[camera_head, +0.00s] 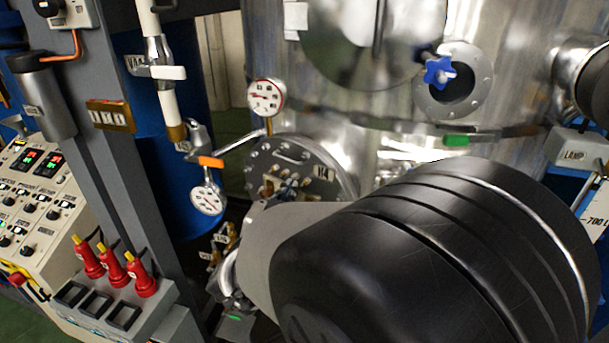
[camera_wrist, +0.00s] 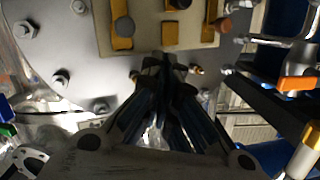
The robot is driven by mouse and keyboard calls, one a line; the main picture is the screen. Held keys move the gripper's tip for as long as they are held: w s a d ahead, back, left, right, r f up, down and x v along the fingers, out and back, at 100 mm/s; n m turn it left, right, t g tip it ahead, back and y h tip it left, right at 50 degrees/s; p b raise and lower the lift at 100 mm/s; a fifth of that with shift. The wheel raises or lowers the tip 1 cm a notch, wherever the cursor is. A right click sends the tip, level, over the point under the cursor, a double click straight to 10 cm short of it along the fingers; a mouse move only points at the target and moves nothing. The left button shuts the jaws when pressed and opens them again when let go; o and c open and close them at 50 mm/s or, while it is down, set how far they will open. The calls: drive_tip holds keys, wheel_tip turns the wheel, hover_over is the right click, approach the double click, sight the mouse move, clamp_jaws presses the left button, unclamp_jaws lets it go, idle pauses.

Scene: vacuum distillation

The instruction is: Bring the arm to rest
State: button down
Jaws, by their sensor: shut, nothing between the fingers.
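My gripper (camera_wrist: 165,65) shows in the wrist view with its dark fingers together and nothing between them. It points toward a grey bolted flange plate (camera_wrist: 60,55) that carries a pale panel with yellow-brown blocks. I cannot tell whether the fingertips touch the plate. In the head view my large black arm joint covers the lower right, and my gripper is hidden there. The round bolted flange marked V4 (camera_head: 290,160) stands just behind my arm on the steel vessel (camera_head: 400,130).
Two dial gauges (camera_head: 266,97) and pipework with an orange handle (camera_head: 210,162) are close left of my arm. A blue star knob (camera_head: 439,71) and a LAMP box (camera_head: 581,153) are beyond it. A control panel (camera_head: 30,200) and red-handled switches (camera_head: 115,268) stand left.

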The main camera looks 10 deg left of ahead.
drive_tip(key=s+r+b, duration=0.1)
drive_tip(key=s+b, duration=0.1)
drive_tip(key=s, duration=0.8)
drive_tip(key=w+d+f+n+g+y+b, duration=0.25)
drive_tip(key=d+f+g+y+b, duration=0.2)
drive_tip(key=f+b, duration=0.6)
drive_tip(key=s+d+f+g+h+b, duration=0.4)
drive_tip(key=s+d+f+g+b, duration=0.3)
drive_tip(key=s+d+f+b, duration=0.8)
drive_tip(key=s+d+f, duration=0.5)
drive_tip(key=s+d, duration=0.2)
drive_tip(key=d, duration=0.2)
drive_tip(key=shift+f+n, duration=0.2)
drive_tip(key=shift+n, duration=0.15)
drive_tip(key=c, duration=2.3)
unclamp_jaws()
